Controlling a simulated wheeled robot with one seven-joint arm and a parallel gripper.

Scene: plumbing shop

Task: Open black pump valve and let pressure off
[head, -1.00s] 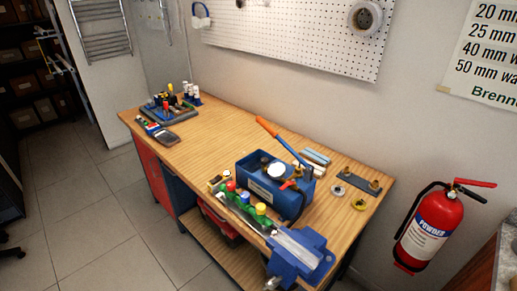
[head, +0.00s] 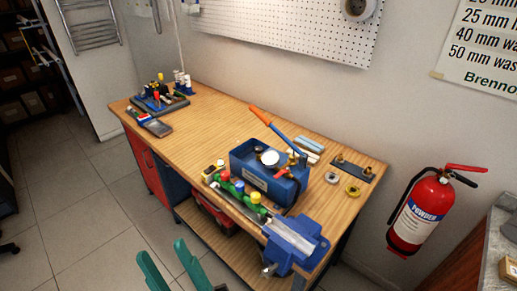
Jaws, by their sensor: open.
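The blue test pump (head: 262,185) stands on the wooden workbench (head: 215,118), right of its middle. Its lever, with a blue shaft and an orange grip (head: 260,115), slants up to the left. A round white gauge (head: 270,157) sits on the pump. Small brass and dark fittings (head: 294,158) cluster at the pump's right end; the black valve is too small to tell apart, and its position cannot be read. My gripper (head: 165,250) shows as two teal fingers at the bottom edge. It is open and empty, over the floor in front of the bench, well apart from the pump.
A blue vise (head: 294,243) sits on the bench's front right corner. A row of coloured-cap fittings (head: 237,190) lies along the front edge before the pump. A flange plate (head: 353,171) and small rings lie right. A fire extinguisher (head: 420,212) hangs on the wall. The bench middle is clear.

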